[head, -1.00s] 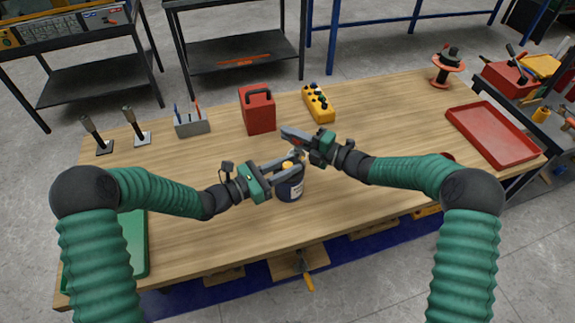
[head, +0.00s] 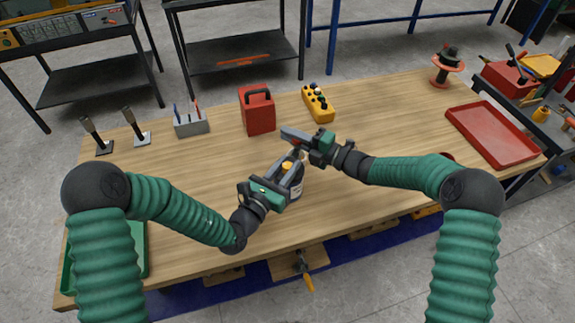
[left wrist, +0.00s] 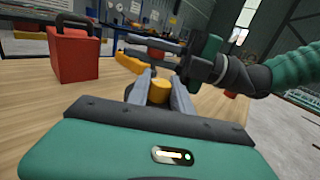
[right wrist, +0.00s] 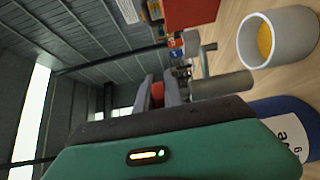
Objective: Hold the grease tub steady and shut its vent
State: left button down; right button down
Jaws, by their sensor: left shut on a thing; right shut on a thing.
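The grease tub (head: 298,186) is dark blue with a white label and stands on the bench. It also shows at the lower right of the right wrist view (right wrist: 285,115), beside a grey neck with yellow inside (right wrist: 276,42). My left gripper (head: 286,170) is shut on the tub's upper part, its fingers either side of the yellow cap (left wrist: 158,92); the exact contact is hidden. The fingers partly hide the vent's end.
A red box (head: 257,112) and a yellow button box (head: 318,104) stand behind the tub. A grey pen holder (head: 191,122) is at left. A red tray (head: 492,134) lies at right and a green tray (head: 137,245) at front left. The bench front is clear.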

pick_arm(q)
jog(key=shift+r, duration=0.1)
pick_arm(e)
jog(key=shift+a, duration=0.1)
pick_arm(q)
jog(key=c, duration=1.1)
grip_release()
jog(key=shift+c, duration=0.2)
jog(key=v, duration=0.7)
jog(key=shift+s+a, duration=0.15)
jog(key=shift+a, duration=0.05)
pick_arm(e)
jog(key=c, duration=1.4)
grip_release()
jog(key=shift+o, duration=0.2)
